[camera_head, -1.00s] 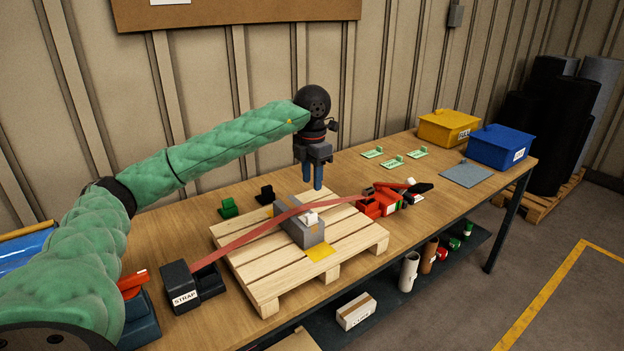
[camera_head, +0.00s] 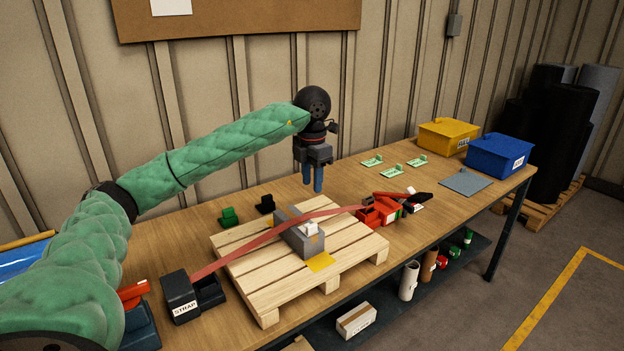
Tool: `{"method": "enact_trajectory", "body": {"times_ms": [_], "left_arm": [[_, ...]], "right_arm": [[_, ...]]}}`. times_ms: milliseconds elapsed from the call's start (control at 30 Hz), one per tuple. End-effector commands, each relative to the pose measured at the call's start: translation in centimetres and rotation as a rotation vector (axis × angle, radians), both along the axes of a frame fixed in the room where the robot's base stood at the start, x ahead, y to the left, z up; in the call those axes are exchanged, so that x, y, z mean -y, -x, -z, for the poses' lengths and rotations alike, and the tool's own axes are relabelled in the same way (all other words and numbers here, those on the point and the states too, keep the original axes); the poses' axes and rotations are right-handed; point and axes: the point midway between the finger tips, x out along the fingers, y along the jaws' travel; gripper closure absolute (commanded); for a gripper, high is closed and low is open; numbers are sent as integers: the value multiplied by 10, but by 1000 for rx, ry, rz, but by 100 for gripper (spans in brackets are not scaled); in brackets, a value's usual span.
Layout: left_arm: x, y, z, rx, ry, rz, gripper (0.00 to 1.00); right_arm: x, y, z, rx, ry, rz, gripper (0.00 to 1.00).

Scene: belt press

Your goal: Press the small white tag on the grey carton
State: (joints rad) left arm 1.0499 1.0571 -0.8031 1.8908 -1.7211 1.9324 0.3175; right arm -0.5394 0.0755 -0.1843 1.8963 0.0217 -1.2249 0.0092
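The grey carton (camera_head: 290,240) sits on the wooden pallet (camera_head: 245,262) on the workbench. A small white tag (camera_head: 309,229) shows on its top right part. A red strap (camera_head: 240,250) arches across the carton, passing close to the tag. My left gripper (camera_head: 313,188) hangs with its blue fingers pointing down, apart from the carton and above and behind it in the picture. Its fingers look close together, but any gap is too small to judge. It holds nothing that I can see. My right gripper is not in view.
A black strap box (camera_head: 182,305) stands left of the pallet, a red tool (camera_head: 378,212) right of it. Yellow (camera_head: 445,137) and blue (camera_head: 499,155) bins stand at the far right.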

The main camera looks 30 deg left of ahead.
Motion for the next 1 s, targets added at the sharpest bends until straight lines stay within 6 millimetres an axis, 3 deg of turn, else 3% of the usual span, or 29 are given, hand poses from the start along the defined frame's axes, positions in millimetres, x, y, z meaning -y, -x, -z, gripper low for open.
{"method": "enact_trajectory", "body": {"times_ms": [1000], "left_arm": [[37,14,-30,1,0,1,65]], "right_arm": [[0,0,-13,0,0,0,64]]}}
